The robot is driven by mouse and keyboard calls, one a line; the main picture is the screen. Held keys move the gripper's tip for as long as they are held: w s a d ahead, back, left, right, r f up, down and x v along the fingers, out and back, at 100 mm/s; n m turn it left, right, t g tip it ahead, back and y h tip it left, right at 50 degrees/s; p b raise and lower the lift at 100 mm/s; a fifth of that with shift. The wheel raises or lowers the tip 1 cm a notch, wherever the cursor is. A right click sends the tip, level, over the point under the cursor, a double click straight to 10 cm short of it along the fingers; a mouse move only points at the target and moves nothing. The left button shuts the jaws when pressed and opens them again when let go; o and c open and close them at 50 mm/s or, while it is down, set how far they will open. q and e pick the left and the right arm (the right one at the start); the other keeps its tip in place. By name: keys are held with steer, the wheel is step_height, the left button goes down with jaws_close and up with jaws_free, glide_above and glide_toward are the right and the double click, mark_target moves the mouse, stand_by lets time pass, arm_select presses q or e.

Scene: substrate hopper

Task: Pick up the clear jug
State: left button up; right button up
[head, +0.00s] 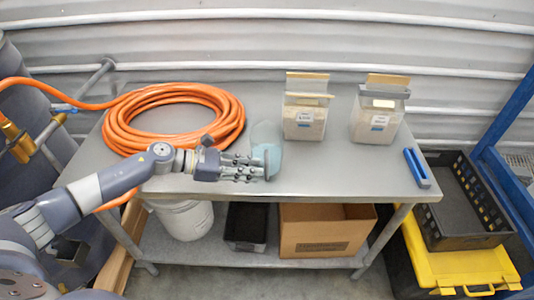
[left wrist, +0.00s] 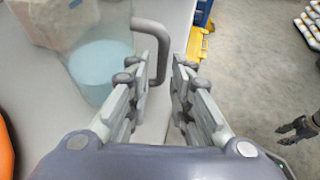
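The clear jug (head: 267,138) stands near the front edge of the grey table, with pale blue contents low in it. Its lower part is partly hidden by my left gripper (head: 262,165) in the head view. In the left wrist view the jug (left wrist: 100,68) is upper left, and its grey handle (left wrist: 163,42) reaches toward the gap between my left fingers (left wrist: 165,70). The fingers are apart, with nothing clearly held; I cannot tell whether they touch the handle. My right gripper (left wrist: 302,128) shows small and dark at the right edge, over the floor.
An orange hose coil (head: 125,115) lies left of the jug. Two paper bags (head: 304,118) (head: 377,122) stand to its right, with a blue-handled tool (head: 418,168) at the table's right end. A black crate (head: 440,238) sits on a yellow-lidded box (head: 460,268).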

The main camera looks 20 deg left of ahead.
mark_target(267, 179)
arm_select(q)
steer(key=p+x, duration=0.3)
steer(key=x, duration=0.1)
steer(key=shift+d, duration=0.45)
steer(key=shift+w+d+f, duration=0.25)
steer(key=shift+f, duration=0.1)
steer(key=shift+c, duration=0.3)
jaws_close()
steer(key=shift+r, duration=0.1)
arm_select(e)
steer(key=r, duration=0.2)
steer(key=w+d+r, duration=0.1)
steer(key=shift+d+r, duration=0.1)
steer(key=shift+r, duration=0.05)
